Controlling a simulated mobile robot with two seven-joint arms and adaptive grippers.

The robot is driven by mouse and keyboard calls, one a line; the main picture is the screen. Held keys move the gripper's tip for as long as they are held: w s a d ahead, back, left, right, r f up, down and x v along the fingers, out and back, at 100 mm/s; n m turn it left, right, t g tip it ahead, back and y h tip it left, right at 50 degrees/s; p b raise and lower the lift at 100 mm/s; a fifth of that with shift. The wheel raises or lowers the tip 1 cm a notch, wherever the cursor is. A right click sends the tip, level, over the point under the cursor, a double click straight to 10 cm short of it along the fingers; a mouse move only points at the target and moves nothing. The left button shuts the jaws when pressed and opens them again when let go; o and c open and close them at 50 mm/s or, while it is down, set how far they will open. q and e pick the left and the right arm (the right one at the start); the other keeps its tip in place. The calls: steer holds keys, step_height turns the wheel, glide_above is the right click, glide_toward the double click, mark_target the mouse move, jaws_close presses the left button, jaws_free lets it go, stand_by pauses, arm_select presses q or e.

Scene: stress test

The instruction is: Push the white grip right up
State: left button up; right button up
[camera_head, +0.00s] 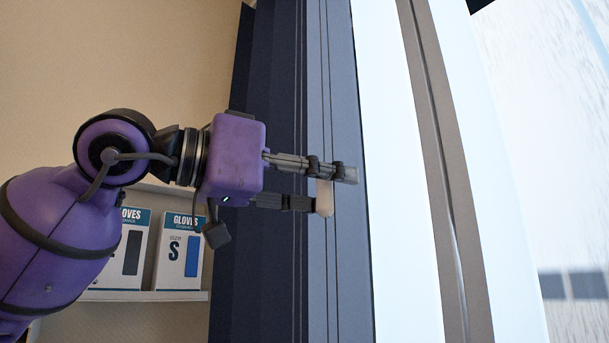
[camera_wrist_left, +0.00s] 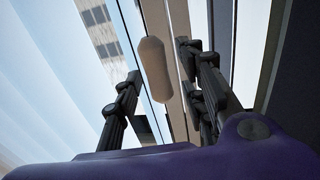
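The white grip (camera_head: 324,198), a pale beige rounded bar, sits on the dark vertical frame (camera_head: 343,275) in the head view. My left gripper (camera_head: 335,187) is at the frame, with one finger above the grip and the other beside it. In the left wrist view, the grip (camera_wrist_left: 155,68) appears between the spread fingers of my left gripper (camera_wrist_left: 160,62), with gaps on both sides. The gripper looks open. Contact with the grip cannot be made out. The grip's upper end is partly hidden by a finger in the head view. My right gripper is not in view.
A bright glass pane (camera_head: 395,200) and a grey-brown bar (camera_head: 440,170) are right of the frame. Glove boxes (camera_head: 180,252) stand on a white shelf (camera_head: 140,296) at lower left, behind my left arm. The beige wall (camera_head: 130,60) is bare above.

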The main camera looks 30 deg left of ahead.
arm_select(q)
steer(key=v, duration=1.2)
stand_by(0.4)
